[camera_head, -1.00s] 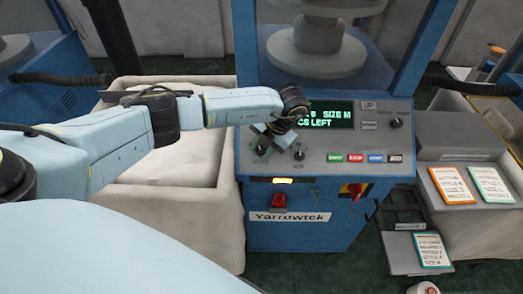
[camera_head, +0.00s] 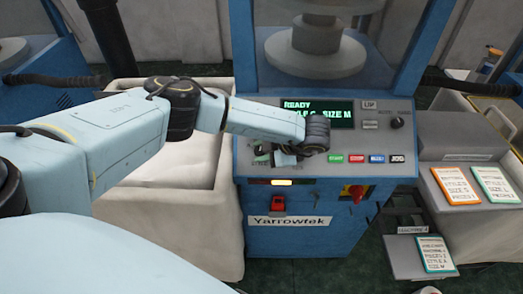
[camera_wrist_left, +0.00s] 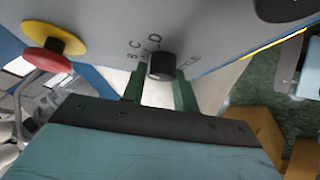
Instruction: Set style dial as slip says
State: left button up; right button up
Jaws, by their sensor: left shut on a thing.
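My left gripper (camera_head: 287,157) is at the blue machine's grey panel (camera_head: 325,172). In the left wrist view its green fingers (camera_wrist_left: 160,86) are shut on a black dial knob (camera_wrist_left: 161,66), one on each side. Letters B, C and D show around the knob; its pointer cannot be made out. In the head view my gripper hides this dial. The display (camera_head: 327,113) shows "READY" and a line ending "C SIZE M", partly covered by my arm. A green-edged slip (camera_head: 434,253) lies on the low tray; its print is too small to read surely. My right gripper is out of view.
Another knob (camera_head: 396,123) is at the panel's upper right. Coloured buttons (camera_head: 355,158) line its front. Below are a red-and-yellow switch (camera_head: 355,192) and a red button (camera_head: 278,203). An orange-edged card (camera_head: 455,186) and a green-edged card (camera_head: 495,184) lie at right.

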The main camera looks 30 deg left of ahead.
pick_arm(q)
jog(key=shift+d, duration=0.1)
dwell(0.5)
jog(key=o, duration=1)
jog(key=shift+c, duration=0.2)
jog(key=v, duration=1.3)
jog(key=shift+d+p, duration=0.2)
jog(key=shift+p, duration=0.2)
jog(key=shift+s, duration=0.1)
